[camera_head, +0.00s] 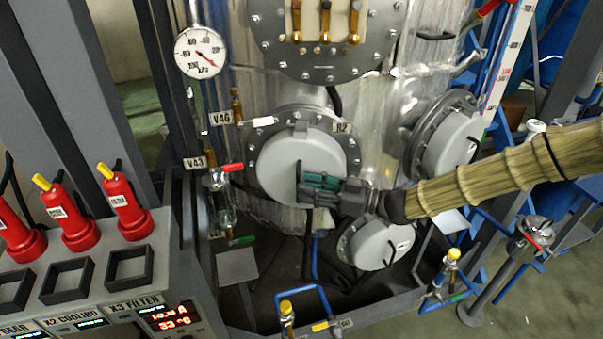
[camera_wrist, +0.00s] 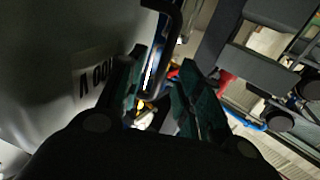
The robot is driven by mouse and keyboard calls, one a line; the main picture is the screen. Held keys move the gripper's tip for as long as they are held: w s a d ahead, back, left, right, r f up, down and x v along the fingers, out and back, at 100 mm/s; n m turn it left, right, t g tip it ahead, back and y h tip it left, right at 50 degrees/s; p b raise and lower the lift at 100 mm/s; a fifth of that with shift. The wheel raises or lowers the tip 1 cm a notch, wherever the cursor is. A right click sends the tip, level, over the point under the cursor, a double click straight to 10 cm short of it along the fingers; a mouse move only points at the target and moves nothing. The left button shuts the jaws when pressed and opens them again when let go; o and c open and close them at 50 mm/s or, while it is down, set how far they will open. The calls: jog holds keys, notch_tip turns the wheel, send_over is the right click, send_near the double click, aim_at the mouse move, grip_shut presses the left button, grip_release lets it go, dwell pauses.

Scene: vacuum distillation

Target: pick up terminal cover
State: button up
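A round grey terminal cover (camera_head: 285,160) sits on the vessel's flange, beside the tag R2, in the head view. My gripper (camera_head: 312,186) is in front of its lower right face, fingers pointing left. In the wrist view the cover's grey surface (camera_wrist: 60,60) fills the left, with inverted black lettering. A black bar handle (camera_wrist: 176,22) runs down between the two green-padded fingers of my gripper (camera_wrist: 164,62). The fingers are apart, with gaps visible beside the handle. Contact with the handle cannot be told. My gripper hides part of the cover in the head view.
Similar covers stand at the right (camera_head: 450,145) and lower right (camera_head: 378,243). A valve with a red lever (camera_head: 230,168) is left of the cover. A control panel (camera_head: 110,305) with red switches fills the lower left. Blue pipes and a frame lie below.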

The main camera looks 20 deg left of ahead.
aim_at(284, 158)
jog(key=shift+a+f+p, duration=0.1)
jog(key=shift+a+p, duration=0.6)
jog(key=shift+a, duration=1.05)
jog(key=shift+c, duration=0.4)
grip_shut()
